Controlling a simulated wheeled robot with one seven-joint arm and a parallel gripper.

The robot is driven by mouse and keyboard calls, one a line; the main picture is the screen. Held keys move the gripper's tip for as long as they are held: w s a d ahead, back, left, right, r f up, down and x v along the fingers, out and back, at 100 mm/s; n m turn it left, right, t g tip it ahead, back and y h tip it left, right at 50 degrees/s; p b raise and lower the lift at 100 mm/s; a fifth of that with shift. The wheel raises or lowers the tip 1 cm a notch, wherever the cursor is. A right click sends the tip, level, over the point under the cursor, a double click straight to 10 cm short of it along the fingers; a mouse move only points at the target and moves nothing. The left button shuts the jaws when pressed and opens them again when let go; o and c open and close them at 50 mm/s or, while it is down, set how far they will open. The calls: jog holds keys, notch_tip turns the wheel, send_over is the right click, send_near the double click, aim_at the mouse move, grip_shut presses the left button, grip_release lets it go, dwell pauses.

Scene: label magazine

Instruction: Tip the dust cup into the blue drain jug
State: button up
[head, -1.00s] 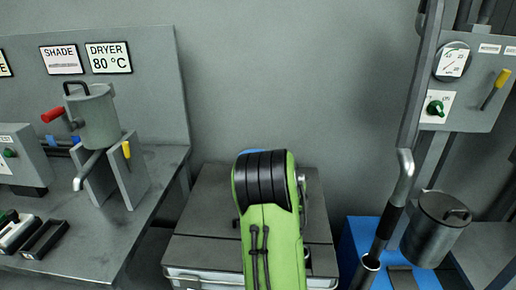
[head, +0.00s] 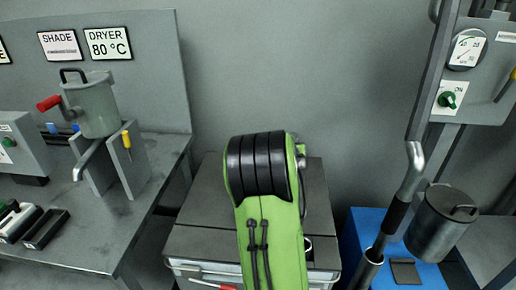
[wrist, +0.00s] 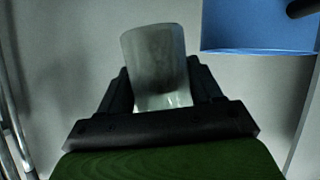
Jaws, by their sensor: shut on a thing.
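A pale, translucent grey cup (wrist: 155,68), which I take to be the dust cup, is held between the two dark fingers of my gripper (wrist: 158,88) in the wrist view. My gripper is shut on its sides. I cannot tell its true tilt or what it holds. A blue round-edged vessel (wrist: 258,30), likely the drain jug, is at the upper right of the wrist view, apart from the cup and cut off by the frame. In the head view my green arm hides my gripper and the cup, and I cannot make out the jug there.
A grey cabinet (head: 195,240) stands behind my arm. The left bench (head: 150,205) carries a lidded pot (head: 97,107) with a red handle. At right, a dark lidded canister (head: 438,225) and a slanted pipe (head: 395,215) are near a blue box (head: 352,240).

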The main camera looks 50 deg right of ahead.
jog(key=shift+w+a+r+n+g, duration=0.1)
jog(key=shift+w+r+n+g, duration=0.2)
jog(key=shift+r, duration=0.2)
jog(key=shift+w+a+r+n+g, duration=0.1)
jog(key=shift+w+r+n+g, duration=0.15)
jog(key=shift+r, duration=0.25)
jog(key=shift+w+a+r+n+g, duration=0.1)
jog(key=shift+w+r+n+g, duration=0.15)
jog(key=shift+w+n, duration=0.1)
jog(key=r+p, duration=0.1)
jog(key=p, duration=0.2)
jog(key=shift+w+n+g+p, duration=0.3)
jog(key=shift+w+n+g, duration=0.1)
jog(key=shift+w+a+r+n+g+h+p, duration=0.15)
jog(key=shift+w+n+g+h+p, duration=0.2)
jog(key=shift+p, duration=0.55)
jog(key=g+p, duration=0.1)
jog(key=p, duration=0.1)
jog(key=shift+r+n+p, duration=0.3)
jog(key=shift+n, duration=0.05)
jog(key=shift+f+n+g+p, duration=0.3)
jog(key=shift+f+g+p, duration=0.05)
jog(key=shift+f+p, duration=0.1)
jog(key=shift+f+n+g+h+p, duration=0.4)
jog(key=shift+n+g+p, duration=0.25)
jog(key=shift+p, duration=0.5)
jog(key=shift+w+r+n+g+p, duration=0.1)
jog(key=shift+r+n+g+p, duration=0.4)
jog(key=shift+p, duration=0.65)
